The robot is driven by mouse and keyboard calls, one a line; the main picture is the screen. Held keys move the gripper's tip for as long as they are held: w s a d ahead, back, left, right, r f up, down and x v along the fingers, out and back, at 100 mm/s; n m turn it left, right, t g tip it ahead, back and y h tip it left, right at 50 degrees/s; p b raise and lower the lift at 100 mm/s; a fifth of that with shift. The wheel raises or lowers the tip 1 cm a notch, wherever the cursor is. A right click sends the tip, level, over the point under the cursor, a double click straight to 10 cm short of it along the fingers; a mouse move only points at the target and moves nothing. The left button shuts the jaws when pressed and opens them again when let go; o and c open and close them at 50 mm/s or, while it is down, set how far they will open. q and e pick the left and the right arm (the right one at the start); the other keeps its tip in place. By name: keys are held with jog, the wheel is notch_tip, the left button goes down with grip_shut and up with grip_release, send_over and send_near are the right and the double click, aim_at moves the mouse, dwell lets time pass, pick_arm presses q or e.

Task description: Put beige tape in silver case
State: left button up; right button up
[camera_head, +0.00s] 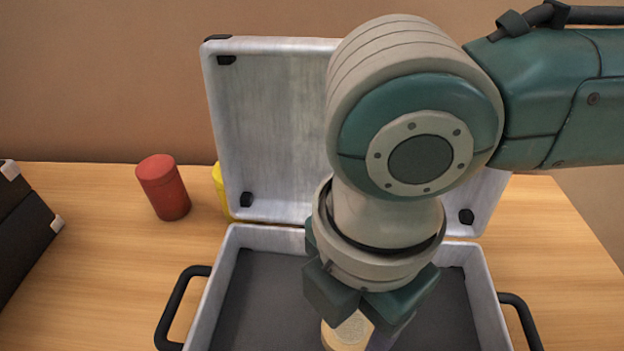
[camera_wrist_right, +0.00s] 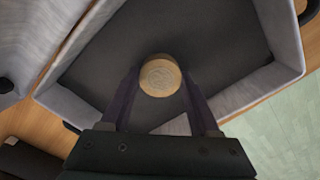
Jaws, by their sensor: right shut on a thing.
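The silver case (camera_head: 219,290) stands open on the table with its lid up at the back. Its dark grey floor is bare where I see it, and its wall also shows in the right wrist view (camera_wrist_right: 283,42). My right gripper (camera_head: 365,335) is above the case, pointing down. It is shut on the beige tape (camera_head: 348,331), a round roll that also shows between the fingers in the right wrist view (camera_wrist_right: 160,76). The tape is over the case's interior; I cannot tell if it touches the floor. My left gripper is not in view.
A red cylinder (camera_head: 164,187) stands on the table left of the case. A yellow object (camera_head: 221,190) is partly hidden behind the lid. A black case (camera_head: 22,228) is at the far left. Black handles (camera_head: 172,308) stick out at the case's sides.

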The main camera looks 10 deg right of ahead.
jog(key=shift+f, duration=0.15)
jog(key=o, duration=1.3)
jog(key=shift+o, duration=0.2)
notch_tip(320, 180, up, 12)
jog(key=p, duration=0.4)
jog(key=s+a+m+y, duration=0.3)
jog(key=a+m+y, duration=0.1)
jog(key=a, duration=0.3)
jog(key=m+t, duration=0.4)
jog(key=m, duration=0.8)
send_near(349, 326)
jog(key=a+r, duration=0.2)
jog(key=a, duration=0.1)
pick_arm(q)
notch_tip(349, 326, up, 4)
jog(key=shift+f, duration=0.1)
pick_arm(e)
jog(key=s+d+f+m+h, duration=0.3)
jog(key=s+d+m, duration=0.1)
jog(key=d, duration=0.6)
jog(key=shift+s+d+m+h, duration=0.15)
jog(key=shift+s+m+h, duration=0.25)
jog(key=shift+m, duration=0.1)
